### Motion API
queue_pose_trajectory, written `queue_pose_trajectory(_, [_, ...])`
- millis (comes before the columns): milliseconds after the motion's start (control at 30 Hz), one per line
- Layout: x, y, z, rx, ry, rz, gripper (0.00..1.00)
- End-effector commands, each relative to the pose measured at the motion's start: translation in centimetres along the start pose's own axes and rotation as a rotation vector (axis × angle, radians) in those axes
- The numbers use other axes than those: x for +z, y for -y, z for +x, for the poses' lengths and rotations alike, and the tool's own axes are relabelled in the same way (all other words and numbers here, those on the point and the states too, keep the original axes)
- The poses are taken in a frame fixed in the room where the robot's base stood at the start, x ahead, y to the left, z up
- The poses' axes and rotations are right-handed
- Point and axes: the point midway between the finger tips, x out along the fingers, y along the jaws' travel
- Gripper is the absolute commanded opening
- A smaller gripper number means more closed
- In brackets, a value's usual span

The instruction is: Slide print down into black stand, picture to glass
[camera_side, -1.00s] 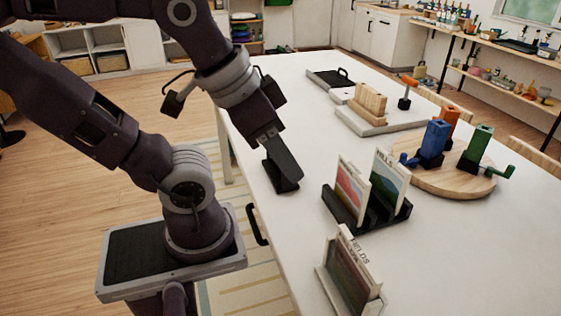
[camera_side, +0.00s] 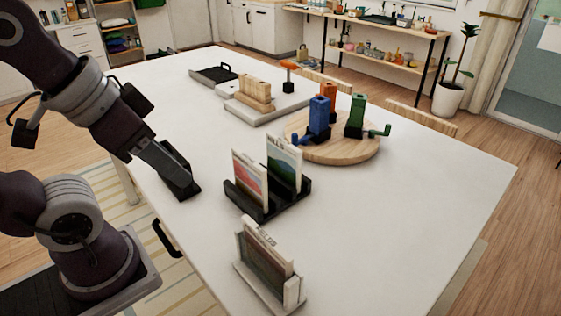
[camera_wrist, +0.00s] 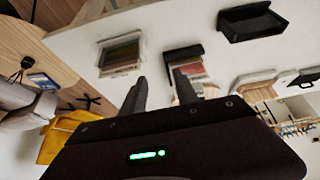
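A small black stand (camera_side: 182,190) is on the white table near its left edge. It also shows in the wrist view (camera_wrist: 252,24), where it looks empty. A dark two-slot rack (camera_side: 265,209) holds a red-toned print (camera_side: 249,180) and a green-toned print (camera_side: 284,160), both upright. A third, darker print (camera_side: 266,255) stands in a pale holder (camera_side: 268,289) at the front. My gripper (camera_wrist: 157,74) is open, with nothing between its grey fingers. In the side view it is close to the black stand; whether they touch cannot be told. Any glass is too small to make out.
A round wooden board (camera_side: 335,152) with blue, orange and green clamp-like objects lies behind the rack. Wooden blocks (camera_side: 255,91) on a pale base and a black tray (camera_side: 214,73) are farther back. The table's right side is clear.

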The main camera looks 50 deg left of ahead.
Motion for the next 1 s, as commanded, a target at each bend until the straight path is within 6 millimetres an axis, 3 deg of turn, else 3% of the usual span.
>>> queue_pose_trajectory(567, [-0.5, 0.1, 0.0, -0.003, 0.008, 0.023, 0.36])
queue_pose_trajectory(667, [-3.8, 0.5, 0.2, -0.014, 0.066, 0.182, 0.36])
queue_pose_trajectory(767, [-9.5, 1.5, 2.1, -0.002, 0.167, 0.478, 0.36])
queue_pose_trajectory(900, [-16.7, 3.6, 8.2, 0.099, 0.301, 0.919, 0.36])
queue_pose_trajectory(1000, [-19.8, 5.5, 13.7, 0.209, 0.362, 1.195, 0.36])
